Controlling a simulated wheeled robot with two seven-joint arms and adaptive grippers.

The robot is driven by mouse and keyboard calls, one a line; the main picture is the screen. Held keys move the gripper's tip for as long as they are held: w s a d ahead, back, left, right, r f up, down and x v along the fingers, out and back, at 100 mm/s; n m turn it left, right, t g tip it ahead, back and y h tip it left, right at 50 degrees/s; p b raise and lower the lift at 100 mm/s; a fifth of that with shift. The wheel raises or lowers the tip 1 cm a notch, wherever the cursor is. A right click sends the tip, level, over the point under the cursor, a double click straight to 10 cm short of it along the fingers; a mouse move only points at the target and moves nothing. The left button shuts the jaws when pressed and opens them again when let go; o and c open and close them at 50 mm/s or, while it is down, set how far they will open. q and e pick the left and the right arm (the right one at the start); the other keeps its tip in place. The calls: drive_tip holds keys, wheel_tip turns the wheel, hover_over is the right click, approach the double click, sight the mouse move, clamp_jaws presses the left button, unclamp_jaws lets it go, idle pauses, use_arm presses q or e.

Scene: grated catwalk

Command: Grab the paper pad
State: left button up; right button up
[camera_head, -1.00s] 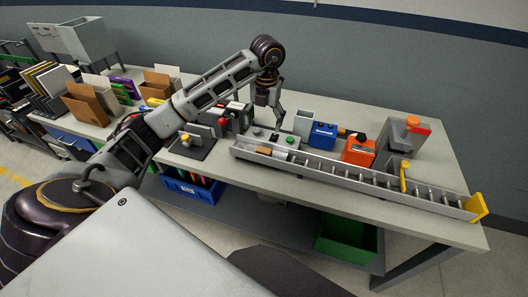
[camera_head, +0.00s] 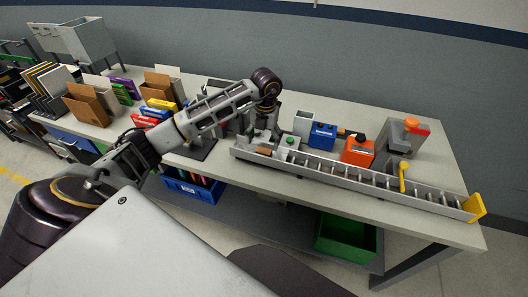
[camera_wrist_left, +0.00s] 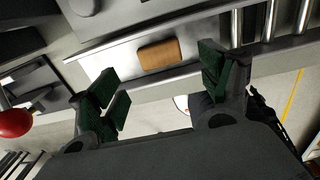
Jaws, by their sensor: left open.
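A small brown block (camera_wrist_left: 159,54), which looks like the paper pad, lies at the left end of the metal roller tray. It also shows in the head view (camera_head: 264,150), just below my left gripper (camera_head: 264,137). In the left wrist view my left gripper (camera_wrist_left: 165,88) is open, with its dark green pads spread apart. The brown block sits beyond the fingertips, roughly between them, and nothing is held. My right gripper is not in view.
The roller tray (camera_head: 375,190) runs along the bench front to a yellow end stop (camera_head: 475,207). Behind it stand a blue box (camera_head: 322,136), an orange box (camera_head: 358,151) and a grey box (camera_head: 303,123). A red ball (camera_wrist_left: 14,122) shows left in the wrist view.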

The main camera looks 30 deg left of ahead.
sight(264, 151)
use_arm(q)
drive_tip(key=shift+f, duration=0.15)
drive_tip(key=shift+w+f+p, duration=0.1)
drive_tip(key=shift+f+p, duration=0.5)
drive_tip(key=shift+f, duration=1.9)
drive_tip(key=shift+c, duration=0.2)
drive_tip(key=c, duration=0.8)
